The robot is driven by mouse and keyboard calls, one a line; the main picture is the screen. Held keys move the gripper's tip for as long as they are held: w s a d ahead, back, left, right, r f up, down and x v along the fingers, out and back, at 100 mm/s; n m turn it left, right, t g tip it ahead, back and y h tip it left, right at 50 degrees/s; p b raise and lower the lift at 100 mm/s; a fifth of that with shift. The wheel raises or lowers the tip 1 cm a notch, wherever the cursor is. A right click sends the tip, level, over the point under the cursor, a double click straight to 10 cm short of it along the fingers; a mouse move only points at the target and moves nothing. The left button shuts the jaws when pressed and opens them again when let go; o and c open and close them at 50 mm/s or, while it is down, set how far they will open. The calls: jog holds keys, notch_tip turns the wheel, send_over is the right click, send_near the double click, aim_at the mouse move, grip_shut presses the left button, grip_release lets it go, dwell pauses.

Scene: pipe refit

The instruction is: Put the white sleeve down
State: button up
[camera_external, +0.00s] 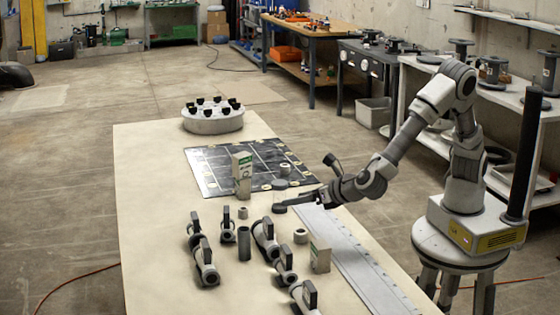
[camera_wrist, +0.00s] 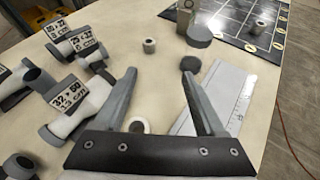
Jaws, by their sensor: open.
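My gripper (camera_external: 288,206) is open and above the table near the ruler. In the wrist view its two fingers (camera_wrist: 160,72) are spread, with no part held between them. A short pale sleeve (camera_external: 300,237) stands on the table; it seems to be the one between the finger bases in the wrist view (camera_wrist: 146,121), partly hidden by the gripper. A second short pale sleeve (camera_external: 243,212) stands on the bare table, beyond the fingers in the wrist view (camera_wrist: 149,46). A third small ring (camera_wrist: 258,28) stands on the black mat. I cannot tell which is the white sleeve meant.
Several labelled pipe fittings (camera_external: 265,238) crowd the table's near part, with a dark tube (camera_external: 244,243) among them. The ruler (camera_external: 345,252) lies at right. A white box (camera_external: 242,172) stands by the gridded mat (camera_external: 220,176). A round holder (camera_external: 212,124) is farther back.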

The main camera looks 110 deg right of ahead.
aim_at(247, 211)
jog(key=shift+w+a+f+n+t, duration=0.3)
jog(key=shift+w+a+f+n, duration=0.2)
jog(key=shift+w+f+n, duration=0.25)
jog(key=b+x, duration=0.2)
jog(key=x, duration=0.6)
jog(key=b+x, duration=0.3)
jog(key=x, duration=0.6)
jog(key=shift+w+r+b, duration=0.2)
jog(key=shift+w+b, duration=0.05)
jog(key=shift+b, duration=0.1)
grip_shut()
